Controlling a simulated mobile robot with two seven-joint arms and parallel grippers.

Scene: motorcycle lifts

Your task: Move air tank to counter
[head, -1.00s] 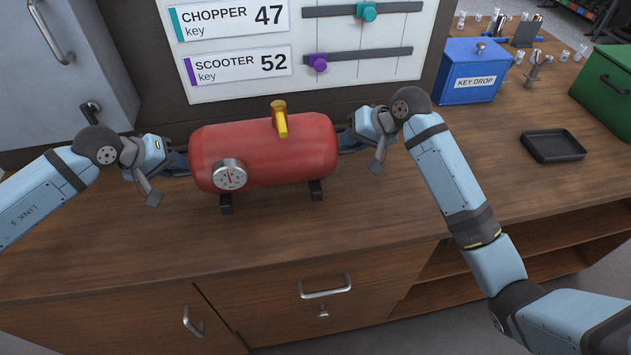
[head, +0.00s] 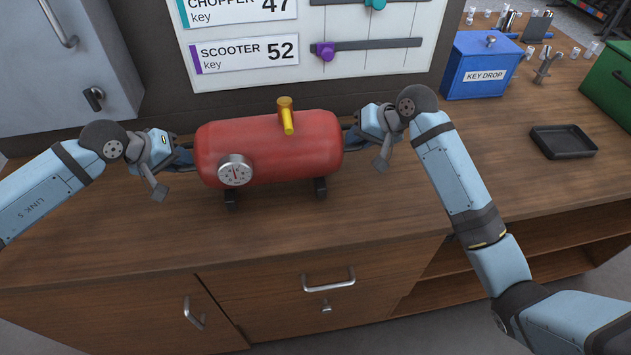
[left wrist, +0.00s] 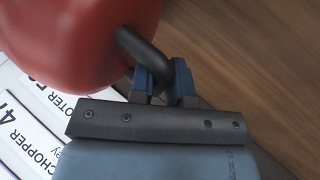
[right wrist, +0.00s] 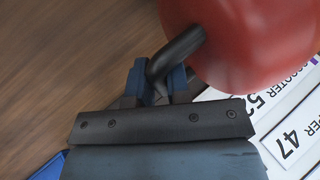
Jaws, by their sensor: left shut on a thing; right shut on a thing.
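The red air tank (head: 268,150) has a round gauge on its front, a yellow valve on top and black feet. It is level over the wooden counter (head: 330,225); I cannot tell whether its feet touch the wood. My left gripper (head: 188,156) is at the tank's left end, shut on a dark bent handle (left wrist: 150,52), as the left wrist view shows. My right gripper (head: 352,136) is at the right end, shut on the matching handle (right wrist: 172,55) in the right wrist view. The tank's underside is mostly hidden.
A key board (head: 255,78) stands behind the tank. A blue key drop box (head: 480,68), a black tray (head: 563,142) and a green box (head: 610,85) sit to the right. A grey cabinet (head: 75,75) is at the back left. The counter in front of the tank is clear.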

